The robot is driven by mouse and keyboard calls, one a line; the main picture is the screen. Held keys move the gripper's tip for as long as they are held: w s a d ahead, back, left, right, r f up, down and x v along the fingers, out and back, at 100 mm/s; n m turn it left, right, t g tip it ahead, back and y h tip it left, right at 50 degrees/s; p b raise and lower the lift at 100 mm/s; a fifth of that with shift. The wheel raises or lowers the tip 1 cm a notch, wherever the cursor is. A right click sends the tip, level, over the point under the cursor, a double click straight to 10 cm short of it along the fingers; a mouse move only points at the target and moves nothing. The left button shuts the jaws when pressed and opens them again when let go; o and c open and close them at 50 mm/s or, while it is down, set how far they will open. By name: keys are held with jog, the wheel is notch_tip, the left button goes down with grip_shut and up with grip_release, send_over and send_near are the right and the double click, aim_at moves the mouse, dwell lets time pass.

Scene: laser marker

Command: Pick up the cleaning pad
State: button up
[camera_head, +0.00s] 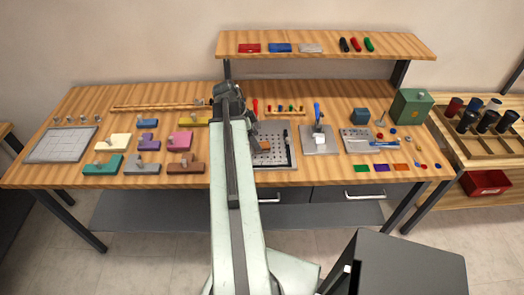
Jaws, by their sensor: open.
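My long pale-green arm reaches up the middle of the picture in the head view. My dark gripper (228,92) is at its far end, over the back part of the workbench (330,174). It is small here, and nothing shows held in it. I cannot tell for sure which thing is the cleaning pad. A small white block (319,141) on a grey plate (319,150) with a blue-handled tool (317,112), and a dark blue-grey block (360,115), both lie to the right of my gripper, apart from it.
Colored blocks with knobs, such as a teal one (103,164), and a pale grid plate (62,145) lie left. A perforated dark plate (282,147) is partly behind my arm. A raised shelf (300,47) spans the back. A green box (410,107) stands right.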

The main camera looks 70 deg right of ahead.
aim_at(261, 144)
jog(key=b+x, duration=0.4)
jog(key=x, duration=0.1)
jog(key=shift+d+f, duration=0.1)
jog(key=shift+d, duration=0.25)
jog(key=shift+r, duration=0.2)
grip_shut()
notch_tip(261, 144, up, 10)
jog(key=p, duration=1)
